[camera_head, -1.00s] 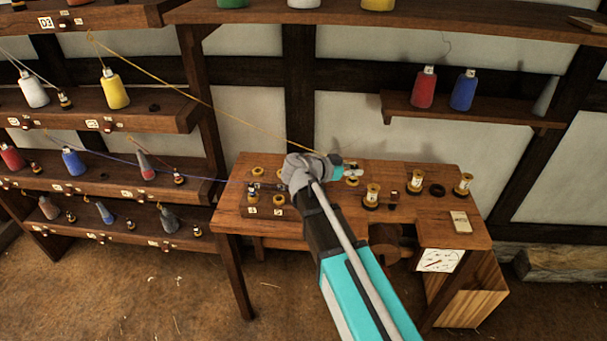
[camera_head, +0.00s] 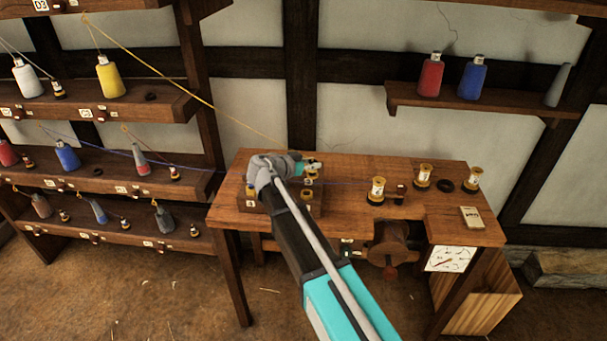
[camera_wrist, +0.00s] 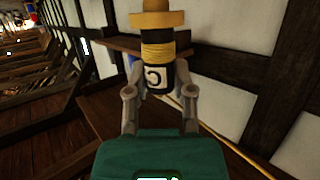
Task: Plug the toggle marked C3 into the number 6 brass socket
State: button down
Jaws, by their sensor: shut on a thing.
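My gripper (camera_wrist: 160,92) is shut on a toggle (camera_wrist: 158,58) with a yellow cord-wound body, a brass-coloured end and a black-and-white band. A letter C shows on its label; the digit is not readable. In the head view my gripper (camera_head: 310,166) is above the right rear part of the wooden socket block (camera_head: 279,205) on the bench. Brass sockets show at the block's right front (camera_head: 306,195) and left (camera_head: 251,190). My arm hides the middle of the block, and the socket numbers are too small to read.
Brass-and-white spools (camera_head: 377,190) and a dark ring (camera_head: 445,186) stand on the bench (camera_head: 350,175) to the right. A yellow cord (camera_head: 200,98) runs from the yellow cone (camera_head: 110,78) toward my gripper. Shelves with cones and toggles stand on the left.

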jog(key=shift+w+a+f, duration=0.25)
jog(key=shift+a+f, duration=0.05)
jog(key=shift+a, duration=0.2)
jog(key=shift+w+a+f, duration=0.2)
jog(key=shift+a+f, duration=0.05)
jog(key=shift+a, duration=0.2)
jog(key=shift+f+b, duration=0.2)
jog(key=shift+b, duration=0.25)
jog(key=shift+f+b, duration=2.7)
jog(key=shift+f+b, duration=0.6)
jog(key=c, duration=0.8)
grip_release()
jog(key=shift+o, duration=0.2)
jog(key=shift+s, duration=0.1)
jog(key=p+v, duration=0.3)
jog(key=v, duration=0.8)
jog(key=shift+d, duration=0.2)
